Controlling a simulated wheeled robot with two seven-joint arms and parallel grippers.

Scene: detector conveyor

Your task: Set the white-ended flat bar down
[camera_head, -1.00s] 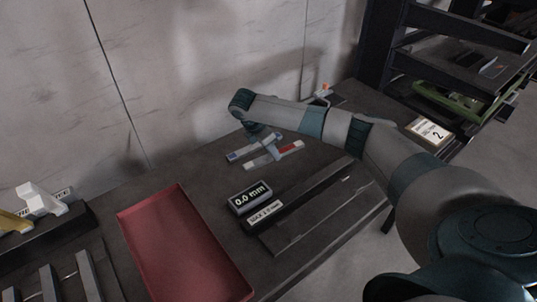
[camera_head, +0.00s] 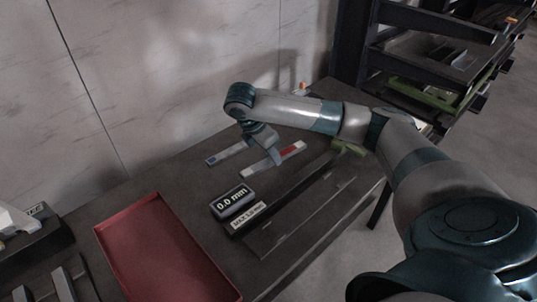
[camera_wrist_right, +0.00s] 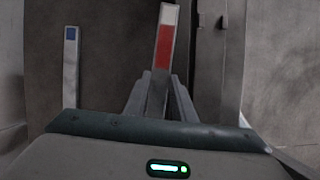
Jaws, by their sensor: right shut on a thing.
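The white-ended flat bar (camera_head: 258,168) is pale with a red stretch and a white tip, which also shows in the right wrist view (camera_wrist_right: 165,45). My right gripper (camera_head: 274,157) is shut on it, and the bar runs between the two fingers in the wrist view (camera_wrist_right: 158,92). The bar is low over the dark bench, roughly level; I cannot tell whether it touches the top. A blue-ended flat bar (camera_head: 227,153) lies to its left, apart from it, and shows in the wrist view (camera_wrist_right: 70,65). My left gripper is not in view.
A gauge reading 0.0 mm (camera_head: 233,202) stands in front, with a label plate (camera_head: 248,217) and a long dark fixture (camera_head: 300,215) beside it. A red tray (camera_head: 165,250) is at left front. A green object (camera_head: 348,147) is near my forearm. A dark rack (camera_head: 430,50) stands at right.

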